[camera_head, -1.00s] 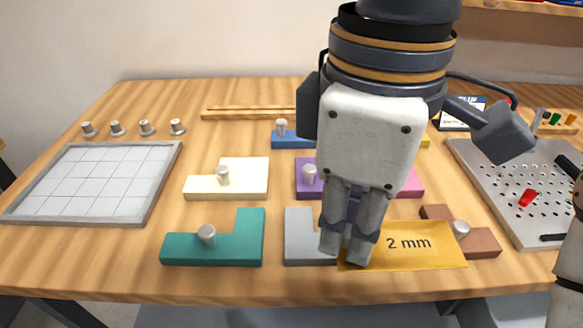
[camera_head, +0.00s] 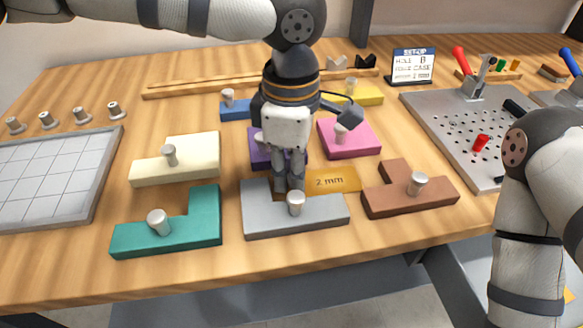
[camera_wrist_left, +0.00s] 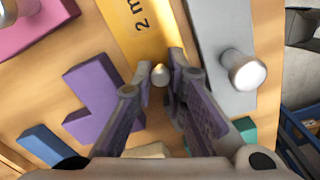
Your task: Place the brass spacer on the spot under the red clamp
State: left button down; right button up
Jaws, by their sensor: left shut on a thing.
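The brass spacer (camera_head: 333,181), a flat yellow plate marked "2 mm", is behind the grey block and left of the brown one. It also shows in the wrist view (camera_wrist_left: 150,28). My left gripper (camera_head: 288,188) points down with its fingers shut at the spacer's left end. Its fingertips come together at the spacer in the wrist view (camera_wrist_left: 160,78). I cannot tell the spacer's height above the table. The red clamp (camera_head: 472,78) stands at the back of the perforated plate (camera_head: 440,112) on the right. The spot under it is not clear to see. My right gripper is out of view.
Around the spacer lie grey (camera_head: 290,220), brown (camera_head: 400,196), pink (camera_head: 352,140) and purple (camera_head: 257,150) knobbed blocks. A set-up card (camera_head: 413,65) stands left of the clamp. A red peg (camera_head: 481,142) is on the perforated plate. My right arm covers the right edge.

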pick_arm(q)
jog(key=shift+r, duration=0.15)
jog(key=c, duration=1.9)
grip_release()
